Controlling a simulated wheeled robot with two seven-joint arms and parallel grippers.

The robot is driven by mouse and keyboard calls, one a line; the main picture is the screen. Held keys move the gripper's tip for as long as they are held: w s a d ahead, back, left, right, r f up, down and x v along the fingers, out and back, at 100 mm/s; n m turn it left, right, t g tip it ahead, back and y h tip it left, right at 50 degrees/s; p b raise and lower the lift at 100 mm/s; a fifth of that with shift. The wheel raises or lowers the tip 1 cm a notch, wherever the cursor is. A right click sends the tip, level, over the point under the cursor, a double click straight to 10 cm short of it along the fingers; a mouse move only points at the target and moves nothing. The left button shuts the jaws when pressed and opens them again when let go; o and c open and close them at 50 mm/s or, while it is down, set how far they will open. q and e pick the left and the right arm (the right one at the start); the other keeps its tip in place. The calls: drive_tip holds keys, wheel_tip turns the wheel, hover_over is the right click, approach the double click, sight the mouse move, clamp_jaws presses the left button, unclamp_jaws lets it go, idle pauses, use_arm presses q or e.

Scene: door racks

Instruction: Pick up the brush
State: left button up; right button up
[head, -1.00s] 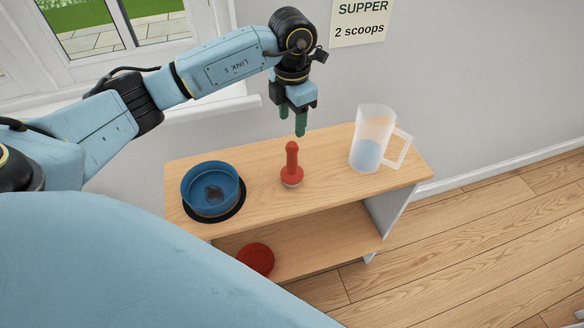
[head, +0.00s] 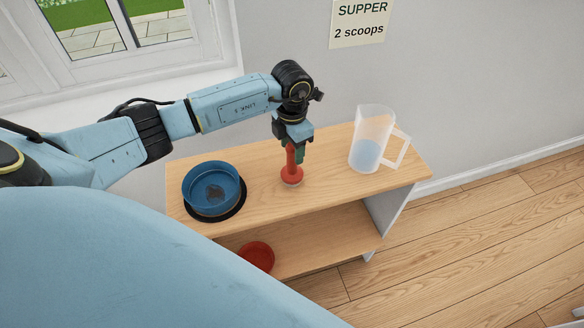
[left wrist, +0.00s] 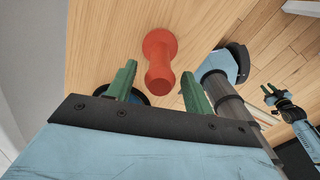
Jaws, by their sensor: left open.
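The red brush (head: 291,174) stands upright on the wooden shelf top, handle up, with a pale ring of bristles at its base. My left gripper (head: 298,153) points down at the handle, its green fingers open. In the left wrist view the brush (left wrist: 159,62) shows between the two fingers of my left gripper (left wrist: 160,85), with a gap on either side of the handle. The fingers do not appear closed on it. My right gripper (left wrist: 272,94) seems to show small at the right of the left wrist view; its jaws are too small to judge.
A blue bowl (head: 210,174) sits on a black mat to the left of the brush. A clear jug (head: 366,142) with blue contents stands to its right. A red round item (head: 257,256) lies on the lower shelf. The wall is behind.

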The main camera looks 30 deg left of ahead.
use_arm(q)
drive_tip(key=c, duration=1.1)
